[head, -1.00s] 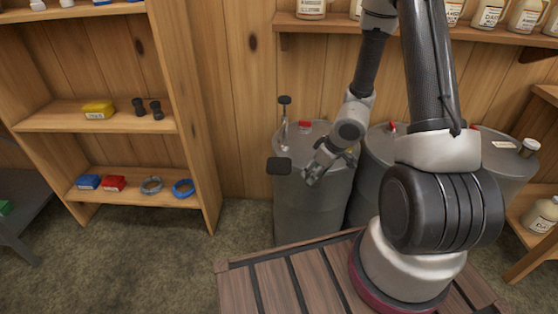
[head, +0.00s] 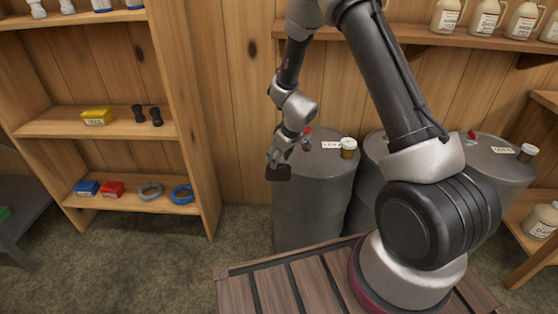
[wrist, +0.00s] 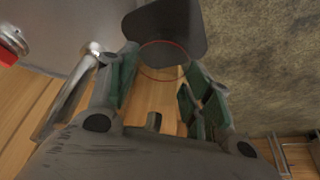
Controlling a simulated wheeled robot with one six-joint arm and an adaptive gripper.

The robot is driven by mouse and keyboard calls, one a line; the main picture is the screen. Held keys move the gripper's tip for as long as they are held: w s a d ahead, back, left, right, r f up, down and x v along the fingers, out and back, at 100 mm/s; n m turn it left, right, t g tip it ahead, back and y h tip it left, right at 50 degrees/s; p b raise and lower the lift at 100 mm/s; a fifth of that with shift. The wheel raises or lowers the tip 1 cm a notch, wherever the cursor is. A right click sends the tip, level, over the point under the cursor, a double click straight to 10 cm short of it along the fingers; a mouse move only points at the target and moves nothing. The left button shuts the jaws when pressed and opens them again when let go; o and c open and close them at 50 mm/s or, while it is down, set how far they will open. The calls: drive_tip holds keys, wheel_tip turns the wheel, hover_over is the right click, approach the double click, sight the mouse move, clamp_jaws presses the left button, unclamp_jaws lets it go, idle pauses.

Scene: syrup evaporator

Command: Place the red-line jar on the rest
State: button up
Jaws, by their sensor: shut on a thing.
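My gripper (head: 276,160) is low beside the left drum, just above a small dark flat plate (head: 279,173), which looks like the rest. In the wrist view my gripper's fingers (wrist: 162,68) stand on either side of a thin red ring (wrist: 165,41). The ring looks like the line of a clear jar held between the fingers; its glass barely shows. The dark plate (wrist: 175,18) lies beyond the fingers, and the ring's upper part overlaps it. I cannot tell whether the jar touches the plate. I cannot make out the jar in the head view.
A chrome bar (wrist: 68,92) runs beside the left finger. A shelf unit (head: 125,125) stands left. Floor (head: 245,225) is clear between shelf and drum.

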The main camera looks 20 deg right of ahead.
drive_tip(key=shift+s+d+f, duration=0.1)
drive_tip(key=shift+f, duration=0.65)
drive_tip(key=shift+f, duration=0.1)
drive_tip(key=o, duration=1.1)
drive_tip(key=shift+c, duration=0.2)
